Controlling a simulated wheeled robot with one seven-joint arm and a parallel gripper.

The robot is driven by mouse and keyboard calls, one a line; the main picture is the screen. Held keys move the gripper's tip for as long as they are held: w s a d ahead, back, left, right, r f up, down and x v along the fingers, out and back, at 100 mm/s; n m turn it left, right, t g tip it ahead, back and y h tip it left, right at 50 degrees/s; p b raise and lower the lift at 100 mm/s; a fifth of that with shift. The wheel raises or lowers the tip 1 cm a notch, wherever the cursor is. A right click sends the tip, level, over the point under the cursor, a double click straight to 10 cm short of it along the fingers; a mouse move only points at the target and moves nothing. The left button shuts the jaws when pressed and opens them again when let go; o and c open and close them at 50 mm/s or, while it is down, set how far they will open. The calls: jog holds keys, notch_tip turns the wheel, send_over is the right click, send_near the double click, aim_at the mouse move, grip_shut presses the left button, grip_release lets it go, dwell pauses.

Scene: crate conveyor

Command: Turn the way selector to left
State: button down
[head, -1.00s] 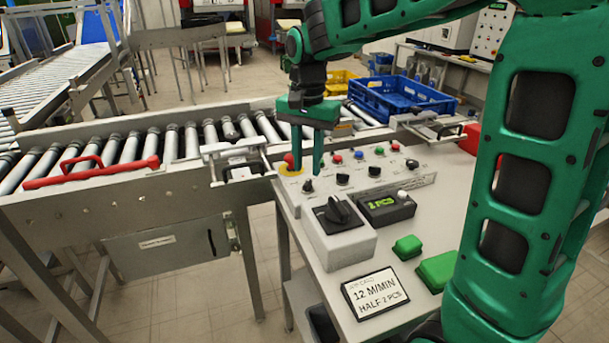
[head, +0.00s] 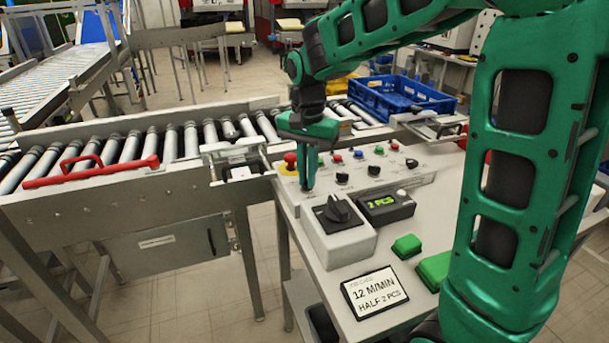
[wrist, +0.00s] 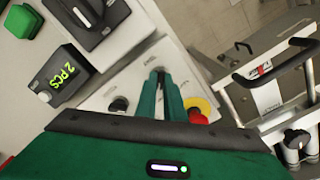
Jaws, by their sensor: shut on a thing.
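My gripper (head: 307,184) points down at the left end of the sloped control panel (head: 385,182). Its fingers are close together, shut on the small black selector knob there. The fingers hide nearly all of this knob, and I cannot read which way it points. In the wrist view the fingertips (wrist: 161,76) meet over the light panel, with the red emergency button on its yellow ring (wrist: 203,108) to their right. Another small black knob (head: 342,178) stands just right of my gripper.
In front is a grey box with a large black rotary knob (head: 337,209), beside a counter display (head: 386,204) reading 2 PCS. Green blocks (head: 407,245) and a sign (head: 374,291) lie on the table. Behind runs the roller conveyor (head: 150,178) with a blue crate (head: 395,98).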

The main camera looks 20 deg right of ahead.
jog(key=shift+n, duration=0.3)
jog(key=n, duration=0.4)
jog(key=shift+n, duration=0.4)
jog(key=n, duration=0.5)
jog(key=shift+w, duration=0.1)
jog(key=n, duration=0.3)
jog(key=shift+r+n, duration=0.1)
jog(key=shift+n, duration=2)
jog(key=c, duration=1.9)
grip_release()
jog(key=shift+o, duration=0.2)
